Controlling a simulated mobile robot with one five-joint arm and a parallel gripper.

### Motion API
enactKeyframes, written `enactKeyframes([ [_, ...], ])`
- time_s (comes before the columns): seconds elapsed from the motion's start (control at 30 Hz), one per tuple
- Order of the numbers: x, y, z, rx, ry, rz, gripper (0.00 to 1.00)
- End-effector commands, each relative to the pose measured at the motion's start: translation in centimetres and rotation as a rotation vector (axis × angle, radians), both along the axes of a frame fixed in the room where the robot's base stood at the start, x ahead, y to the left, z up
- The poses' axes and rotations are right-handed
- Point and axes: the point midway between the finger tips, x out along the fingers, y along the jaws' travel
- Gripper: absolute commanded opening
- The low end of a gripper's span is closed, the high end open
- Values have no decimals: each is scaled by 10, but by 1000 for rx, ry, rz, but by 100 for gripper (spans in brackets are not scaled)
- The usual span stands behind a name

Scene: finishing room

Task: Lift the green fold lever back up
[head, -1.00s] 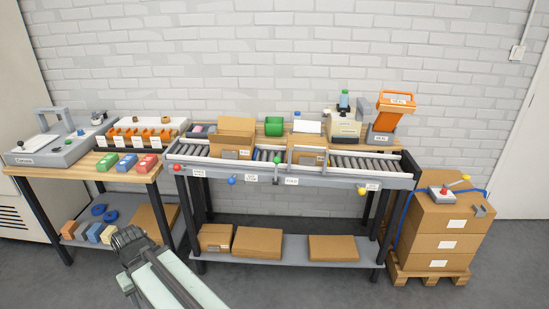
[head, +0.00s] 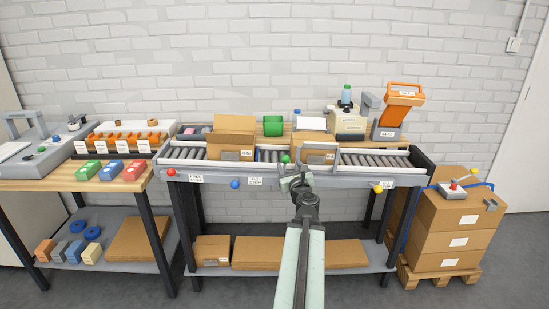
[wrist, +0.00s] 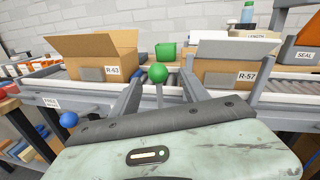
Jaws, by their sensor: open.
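The green fold lever (head: 285,159) has a round green knob at the conveyor's front edge, between the two cartons. In the wrist view the green knob (wrist: 158,74) tops a thin grey stem. The knob stands above the stem's visible lower part; I cannot tell how far the lever leans. My gripper (head: 295,183) is open and empty at the front rail, just below the knob in the head view. In the wrist view, the fingers of my gripper (wrist: 160,90) spread either side of the stem, apart from it. The lever's base is hidden behind my gripper.
A blue knob (head: 235,184), a red knob (head: 171,171) and a yellow knob (head: 378,189) line the front rail. A side table (head: 60,180) stands left.

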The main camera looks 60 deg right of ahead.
Motion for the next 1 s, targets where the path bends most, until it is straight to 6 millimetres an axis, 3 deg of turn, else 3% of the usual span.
enactKeyframes([
  [0.27, 14, -7, 0, -2, 2, 9, 53],
  [0.6, 59, -47, 0, -2, 3, 15, 53],
  [0.9, 64, -49, 0, -2, 3, 15, 53],
  [1.0, 64, -49, 0, -2, 3, 15, 26],
])
